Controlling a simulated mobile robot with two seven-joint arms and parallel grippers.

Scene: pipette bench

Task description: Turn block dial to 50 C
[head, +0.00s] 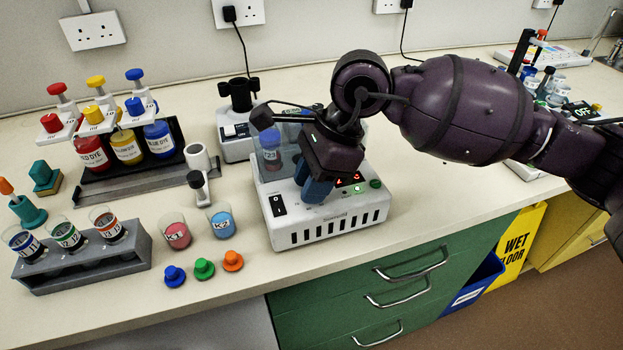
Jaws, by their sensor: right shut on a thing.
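The white heating block (340,216) stands near the bench's front edge, with a black rocker switch at its left front and a lit red display (350,180) partly covered by my gripper. My right gripper (316,190) reaches down over the block's front panel, its blue fingers shut at the place of the dial. The dial itself is hidden behind the fingers, so its setting cannot be read. The display's digits are partly hidden too. A green light shows beside the display. A tube labelled T23 (271,156) stands in the block's left rear. My left gripper is not in view.
A grey rack (85,262) with several labelled tubes stands at the left front. Beakers K1 (175,234) and K2 (221,222) and three coloured caps lie left of the block. Dye bottles stand behind. The bench front right of the block is clear.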

